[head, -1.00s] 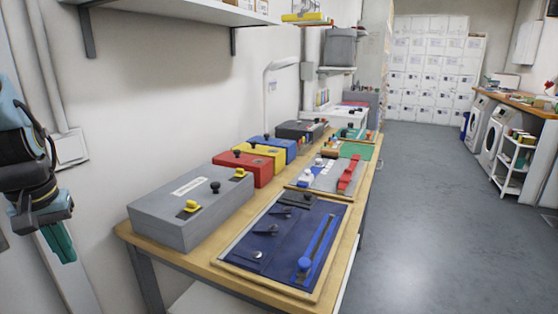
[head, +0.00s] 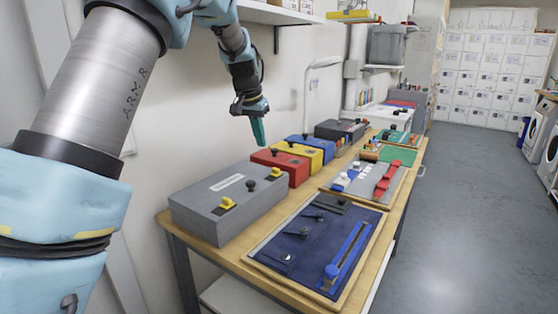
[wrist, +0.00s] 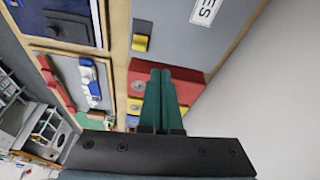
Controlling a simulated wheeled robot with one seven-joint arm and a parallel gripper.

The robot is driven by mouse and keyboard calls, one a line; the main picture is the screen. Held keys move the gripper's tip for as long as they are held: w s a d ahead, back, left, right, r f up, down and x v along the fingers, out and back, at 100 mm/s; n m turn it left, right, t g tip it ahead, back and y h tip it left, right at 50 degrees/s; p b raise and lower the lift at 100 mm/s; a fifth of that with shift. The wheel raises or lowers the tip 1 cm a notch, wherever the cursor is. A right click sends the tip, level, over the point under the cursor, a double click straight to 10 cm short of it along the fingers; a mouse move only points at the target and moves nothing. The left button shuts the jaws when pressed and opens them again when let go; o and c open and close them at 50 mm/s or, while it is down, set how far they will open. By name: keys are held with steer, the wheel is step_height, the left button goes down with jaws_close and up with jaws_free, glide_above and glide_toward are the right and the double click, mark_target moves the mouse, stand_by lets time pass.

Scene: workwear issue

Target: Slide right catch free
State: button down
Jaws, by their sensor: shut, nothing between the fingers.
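A long grey box (head: 228,200) stands on the wooden bench, with a white label and a dark knob (head: 250,185) on its lid. It has two yellow catches: the left catch (head: 226,203) and the right catch (head: 276,173). The right catch also shows in the wrist view (wrist: 140,43), near the box's end beside the red box. My gripper (head: 259,133) is raised above the far end of the grey box and the red box, apart from both. Its green fingers (wrist: 162,95) are together and empty.
A red box (head: 282,166), a yellow box (head: 300,152) and a blue box (head: 316,145) stand in a row behind the grey box. A blue fabric board (head: 290,245) lies in front of it. A wall shelf (head: 270,13) hangs above at the back.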

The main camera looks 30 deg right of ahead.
steer(key=r+m, duration=0.1)
glide_above(276, 171)
steer(key=w+d, duration=0.2)
steer(key=shift+s+d+r, duration=0.1)
steer(key=shift+s+r, duration=0.1)
steer(key=shift+f, duration=0.1)
steer(key=f+p, duration=0.1)
steer(key=f, duration=0.2)
steer(key=f+p, duration=0.2)
steer(key=f, duration=0.1)
steer(key=f+p, duration=0.1)
steer(key=f, duration=0.1)
steer(key=shift+w+d+f, duration=0.15)
steer(key=shift+d+f, duration=0.1)
steer(key=shift+f, duration=0.15)
steer(key=shift+s+a+f+p, duration=0.2)
steer(key=shift+s+a+p, duration=0.15)
steer(key=shift+a+p, duration=0.2)
steer(key=shift+a, duration=0.1)
